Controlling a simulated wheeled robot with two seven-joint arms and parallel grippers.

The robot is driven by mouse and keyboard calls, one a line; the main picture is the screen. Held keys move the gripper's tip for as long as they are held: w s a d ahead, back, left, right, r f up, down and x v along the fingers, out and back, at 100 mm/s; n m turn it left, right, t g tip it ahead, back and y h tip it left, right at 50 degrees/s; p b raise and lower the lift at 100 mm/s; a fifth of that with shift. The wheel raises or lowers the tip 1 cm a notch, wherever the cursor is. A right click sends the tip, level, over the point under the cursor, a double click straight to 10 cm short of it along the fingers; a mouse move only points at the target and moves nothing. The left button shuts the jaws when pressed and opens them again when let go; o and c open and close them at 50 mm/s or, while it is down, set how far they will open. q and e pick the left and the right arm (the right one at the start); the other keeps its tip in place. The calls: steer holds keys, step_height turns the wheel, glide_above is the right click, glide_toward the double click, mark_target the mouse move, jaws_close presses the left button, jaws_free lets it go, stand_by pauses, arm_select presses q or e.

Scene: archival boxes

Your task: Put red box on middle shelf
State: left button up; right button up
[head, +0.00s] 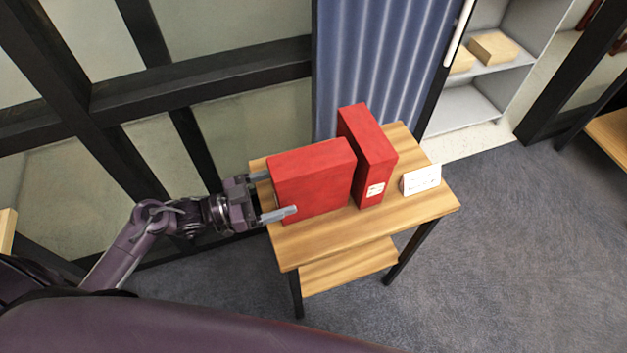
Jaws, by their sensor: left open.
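Two red boxes stand on a small wooden table (330,241). The left red box (312,180) is wide and stands on edge; the right red box (367,153) is taller and narrower, with a white label on its front. My left gripper (277,196) is open at the left end of the left box. One finger is at the box's near side and the other at its far side; I cannot tell whether they touch it. My right gripper is not in view. A grey shelf unit (507,94) stands at the back right, only partly in view.
A white card (420,180) stands on the table right of the boxes. A tan box (493,48) sits on a shelf of the unit. A blue corrugated panel (385,60) stands behind the table. Grey floor is clear to the right.

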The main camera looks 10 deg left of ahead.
mark_target(296, 184)
arm_select(q)
steer(key=p+x, duration=0.1)
steer(key=x, duration=0.3)
steer(key=shift+w+d+f, duration=0.1)
steer(key=shift+w+d, duration=0.1)
steer(key=shift+w, duration=0.1)
steer(key=c, duration=1.3)
steer(key=shift+c, duration=0.3)
